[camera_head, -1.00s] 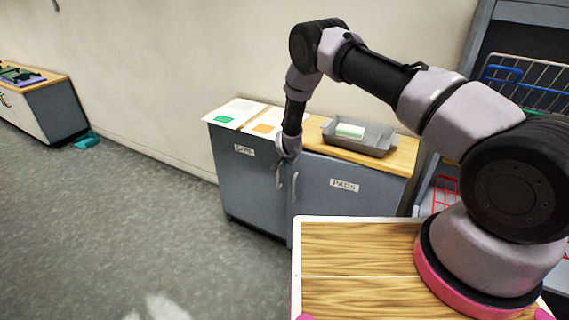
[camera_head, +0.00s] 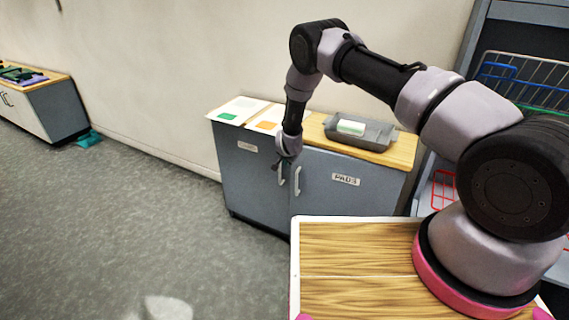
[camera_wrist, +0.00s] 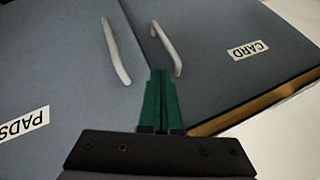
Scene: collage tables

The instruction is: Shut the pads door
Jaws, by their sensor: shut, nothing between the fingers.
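The pads door (camera_head: 335,197) is the right door of the grey cabinet, with a "PADS" label and a pale upright handle (camera_head: 297,180). It looks flush, or nearly flush, with the card door (camera_head: 243,178) on its left; a small gap cannot be ruled out. In the wrist view the pads door (camera_wrist: 60,70) is on the left and the card door (camera_wrist: 215,35) on the right. My gripper (camera_wrist: 160,75) has its green fingers together and empty, near the seam and the lower end of the card handle (camera_wrist: 167,48). In the head view my wrist partly hides the fingers.
The cabinet top holds a grey tray (camera_head: 385,134) with a pale green-white block (camera_head: 351,127) and two cards with green and orange patches. A wooden-topped surface (camera_head: 350,248) is in front, under my arm. A rack with wire baskets stands at right.

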